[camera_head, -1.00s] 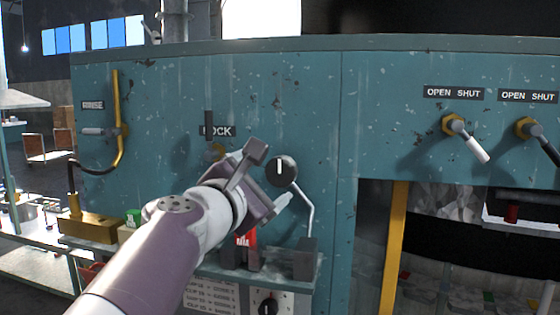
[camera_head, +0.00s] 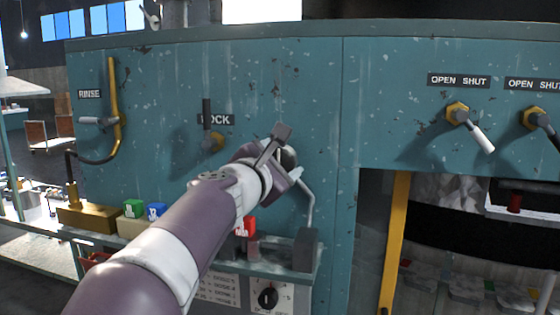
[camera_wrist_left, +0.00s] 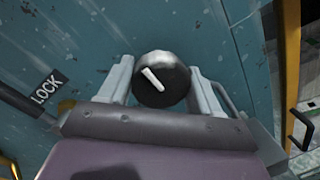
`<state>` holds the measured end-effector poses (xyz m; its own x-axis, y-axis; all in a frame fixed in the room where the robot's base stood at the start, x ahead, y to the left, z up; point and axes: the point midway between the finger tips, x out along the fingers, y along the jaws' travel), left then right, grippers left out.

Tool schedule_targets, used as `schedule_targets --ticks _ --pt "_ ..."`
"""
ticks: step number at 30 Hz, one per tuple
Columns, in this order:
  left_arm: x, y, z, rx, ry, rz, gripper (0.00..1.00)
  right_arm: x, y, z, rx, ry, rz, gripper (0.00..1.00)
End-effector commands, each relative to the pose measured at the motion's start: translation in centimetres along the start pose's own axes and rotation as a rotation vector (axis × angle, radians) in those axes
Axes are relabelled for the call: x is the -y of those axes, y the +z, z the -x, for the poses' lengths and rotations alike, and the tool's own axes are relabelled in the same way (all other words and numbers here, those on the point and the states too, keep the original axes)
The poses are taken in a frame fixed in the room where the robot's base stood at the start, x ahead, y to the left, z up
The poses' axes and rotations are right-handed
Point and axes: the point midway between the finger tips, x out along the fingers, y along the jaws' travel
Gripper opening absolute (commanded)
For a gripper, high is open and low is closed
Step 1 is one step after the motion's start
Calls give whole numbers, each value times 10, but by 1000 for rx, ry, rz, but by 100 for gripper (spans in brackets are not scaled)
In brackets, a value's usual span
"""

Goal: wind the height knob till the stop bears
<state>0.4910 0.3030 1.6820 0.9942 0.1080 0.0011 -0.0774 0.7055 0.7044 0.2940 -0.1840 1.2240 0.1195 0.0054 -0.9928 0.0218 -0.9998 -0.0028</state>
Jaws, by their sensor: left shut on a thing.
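The height knob (camera_wrist_left: 161,80) is a round black knob with a white pointer line, set on the teal panel. In the wrist view it sits between the two fingers of my left gripper (camera_wrist_left: 162,88), which is shut on it. The pointer leans to the upper left there. In the head view my left gripper (camera_head: 285,160) covers most of the knob, and only a dark edge shows. A bent grey rod (camera_head: 309,203) runs down beside it to a dark block (camera_head: 306,249). I cannot tell whether a stop bears on anything. My right gripper is not in view.
The LOCK lever (camera_head: 207,115) is on the panel left of the knob. A shelf below holds a red block (camera_head: 250,225) and coloured pieces. OPEN SHUT valve handles (camera_head: 470,125) are at right.

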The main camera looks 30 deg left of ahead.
Motion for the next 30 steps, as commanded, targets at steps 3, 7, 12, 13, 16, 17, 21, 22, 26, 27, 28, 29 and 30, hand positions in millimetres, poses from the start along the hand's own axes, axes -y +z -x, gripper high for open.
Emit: schedule_targets --ticks 3,7,12,13,16,17,21,22,26,27,28,29,30 --pt "0 0 0 -1 0 -7 33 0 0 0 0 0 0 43" --pt "-1 0 0 -3 -2 -40 33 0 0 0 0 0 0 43" --pt "0 0 0 -11 -11 -133 33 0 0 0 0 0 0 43" --pt "0 1 0 -13 -13 -155 33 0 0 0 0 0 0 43" --pt "-1 1 0 -19 -19 -232 33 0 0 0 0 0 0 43" --pt "-1 1 0 -22 -22 -257 33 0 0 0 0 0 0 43" --pt "-1 2 0 -32 -32 -370 33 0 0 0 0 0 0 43" --pt "-1 2 0 -34 -34 -393 33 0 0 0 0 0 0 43" --pt "0 2 0 -42 -42 -486 33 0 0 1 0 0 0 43" --pt "0 2 0 -45 -45 -513 33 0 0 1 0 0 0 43" --pt "-1 2 0 -47 -46 -530 33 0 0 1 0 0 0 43" --pt "-1 2 0 -48 -48 -548 33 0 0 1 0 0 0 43" --pt "-1 2 0 -50 -49 -569 33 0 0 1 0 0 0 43"
